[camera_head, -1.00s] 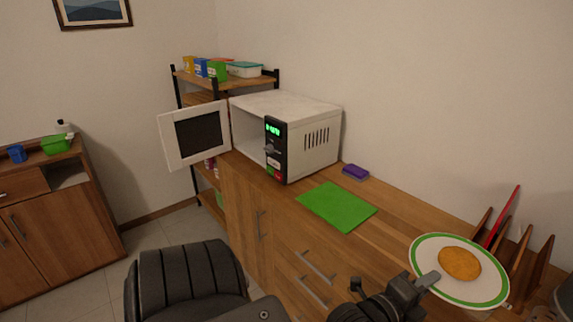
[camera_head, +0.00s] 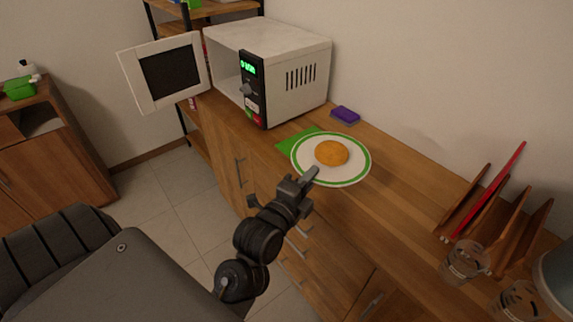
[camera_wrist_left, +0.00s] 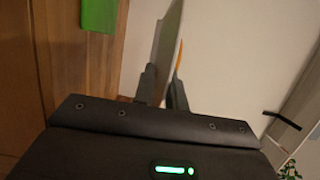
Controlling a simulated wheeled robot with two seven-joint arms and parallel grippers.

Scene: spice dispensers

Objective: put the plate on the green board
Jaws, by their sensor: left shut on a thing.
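The white plate (camera_head: 305,163) has a green ring and a round orange-brown food piece (camera_head: 331,153) on it. My left gripper (camera_head: 311,175) is shut on the plate's near rim. In the left wrist view the plate (camera_wrist_left: 166,45) shows edge-on between the fingers (camera_wrist_left: 160,88). The green board (camera_head: 287,144) lies flat on the wooden counter; the plate covers most of it in the head view. It also shows in the left wrist view (camera_wrist_left: 99,14), apart from the plate. The plate appears held above the counter. My right gripper is not in view.
A white microwave (camera_head: 290,75) with its door (camera_head: 165,72) swung open stands behind and left of the board. A purple sponge (camera_head: 345,115) lies near the wall. A wooden rack (camera_head: 490,215) and glasses (camera_head: 465,262) stand at the right. The counter between plate and rack is clear.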

